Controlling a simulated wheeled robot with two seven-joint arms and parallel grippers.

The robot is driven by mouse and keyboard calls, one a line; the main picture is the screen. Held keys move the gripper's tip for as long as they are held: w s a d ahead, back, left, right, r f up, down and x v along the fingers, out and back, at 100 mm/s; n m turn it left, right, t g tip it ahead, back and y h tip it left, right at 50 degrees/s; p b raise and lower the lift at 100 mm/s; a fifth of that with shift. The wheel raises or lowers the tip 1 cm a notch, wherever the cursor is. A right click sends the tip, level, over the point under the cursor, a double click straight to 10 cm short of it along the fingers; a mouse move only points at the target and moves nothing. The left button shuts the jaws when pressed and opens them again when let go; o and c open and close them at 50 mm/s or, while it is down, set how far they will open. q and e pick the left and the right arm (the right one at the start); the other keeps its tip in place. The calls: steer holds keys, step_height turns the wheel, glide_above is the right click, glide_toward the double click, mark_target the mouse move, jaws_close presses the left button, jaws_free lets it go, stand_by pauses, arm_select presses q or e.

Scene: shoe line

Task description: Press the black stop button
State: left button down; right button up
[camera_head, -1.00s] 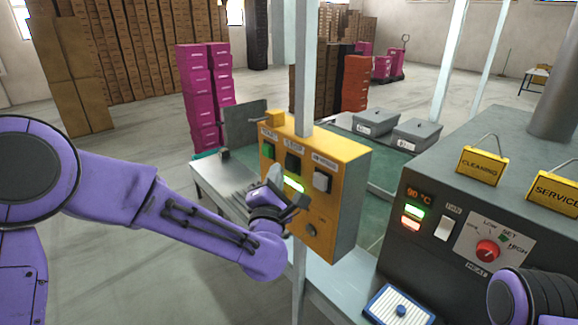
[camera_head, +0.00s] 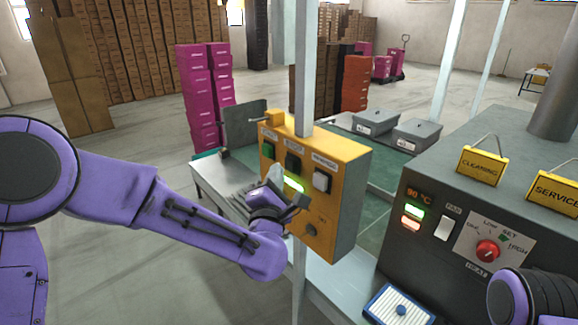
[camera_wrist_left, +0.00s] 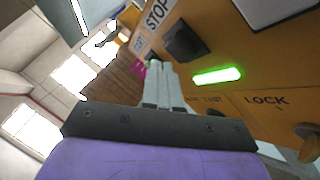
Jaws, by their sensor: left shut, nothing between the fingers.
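The yellow control box (camera_head: 340,205) is mounted on a grey post. On its face are a green button (camera_head: 268,150), the black stop button (camera_head: 292,162) in the middle and a white button (camera_head: 321,181) to the right. My left gripper (camera_head: 275,175) is shut and empty in front of the box, just below the black button. In the left wrist view the black stop button (camera_wrist_left: 184,42) sits beside the STOP label, a little beyond the shut fingertips (camera_wrist_left: 158,66). I cannot tell whether they touch the box face. My right gripper is not visible.
A dark machine (camera_head: 440,260) with a red knob stands at the right. Pink boxes (camera_head: 200,95) are stacked behind.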

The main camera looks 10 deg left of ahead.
arm_select(q)
steer(key=shift+w+d, duration=0.25)
steer(key=shift+w, duration=0.1)
steer(key=shift+w+d+b, duration=0.35)
steer(key=shift+w, duration=0.05)
stand_by(0.8)
stand_by(0.4)
steer(key=shift+s+a, duration=0.65)
steer(key=shift+s, duration=0.1)
steer(key=s+a, duration=0.1)
steer(key=s, duration=0.1)
steer(key=s+a+b, duration=0.1)
steer(key=s+a, duration=0.1)
